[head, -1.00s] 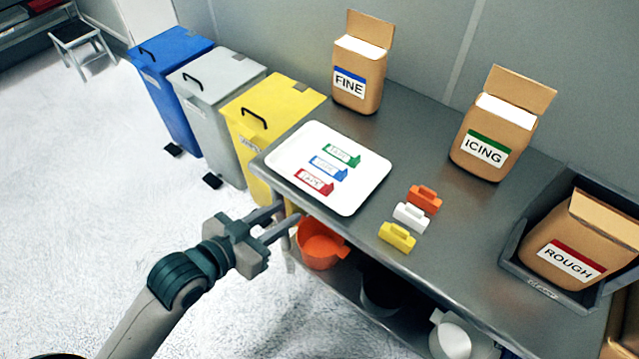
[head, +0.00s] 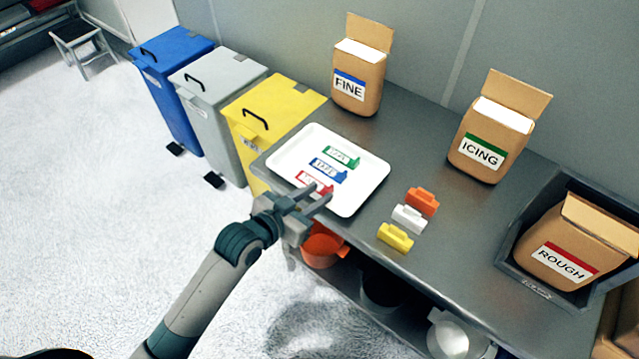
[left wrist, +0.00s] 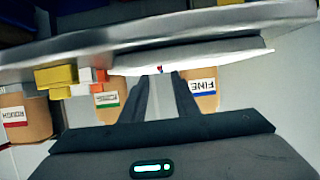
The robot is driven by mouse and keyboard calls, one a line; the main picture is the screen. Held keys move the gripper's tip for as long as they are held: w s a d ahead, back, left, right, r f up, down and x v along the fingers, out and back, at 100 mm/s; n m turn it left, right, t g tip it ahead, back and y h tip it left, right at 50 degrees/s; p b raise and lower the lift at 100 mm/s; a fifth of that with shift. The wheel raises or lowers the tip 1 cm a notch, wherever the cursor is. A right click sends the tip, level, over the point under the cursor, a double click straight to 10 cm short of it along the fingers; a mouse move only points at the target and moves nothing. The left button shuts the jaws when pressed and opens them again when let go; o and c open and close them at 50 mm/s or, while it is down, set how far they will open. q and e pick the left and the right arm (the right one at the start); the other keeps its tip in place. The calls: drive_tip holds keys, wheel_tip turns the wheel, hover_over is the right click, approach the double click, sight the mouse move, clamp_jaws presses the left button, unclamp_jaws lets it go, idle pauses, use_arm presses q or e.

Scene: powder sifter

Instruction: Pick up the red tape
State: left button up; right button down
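The red tape (head: 311,179) lies on the near left part of the white tray (head: 372,180), on the steel table. My left gripper (head: 320,194) is at the tray's near edge, close to the red tape and partly covering it in the head view. Its fingers are apart with nothing between them. In the left wrist view, a small red spot (left wrist: 160,69), likely the tape, shows at the tray rim beyond the finger tips. Blue tape (head: 328,170) and green tape (head: 342,157) lie behind the red one. My right gripper is not in view.
Orange (head: 422,201), white (head: 408,218) and yellow (head: 395,237) handled blocks stand right of the tray. Bags marked FINE (head: 358,65), ICING (head: 490,135) and ROUGH (head: 575,245) stand farther back and right. An orange pot (head: 322,250) sits below the table's edge.

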sight(329, 188)
use_arm(q)
drive_tip(key=shift+w+f, duration=0.1)
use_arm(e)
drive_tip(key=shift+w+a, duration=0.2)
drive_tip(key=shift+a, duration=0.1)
use_arm(q)
drive_tip(key=shift+d, duration=0.1)
drive_tip(key=shift+w+d+f+p, duration=0.15)
drive_tip(key=shift+w+d+p, duration=0.1)
drive_tip(key=shift+w+p, duration=0.1)
drive_tip(key=x, duration=0.3)
drive_tip(key=shift+p, duration=0.4)
drive_tip(key=shift+w+d+f, duration=0.3)
drive_tip(key=shift+w+f, duration=0.05)
drive_tip(key=shift+w, duration=0.1)
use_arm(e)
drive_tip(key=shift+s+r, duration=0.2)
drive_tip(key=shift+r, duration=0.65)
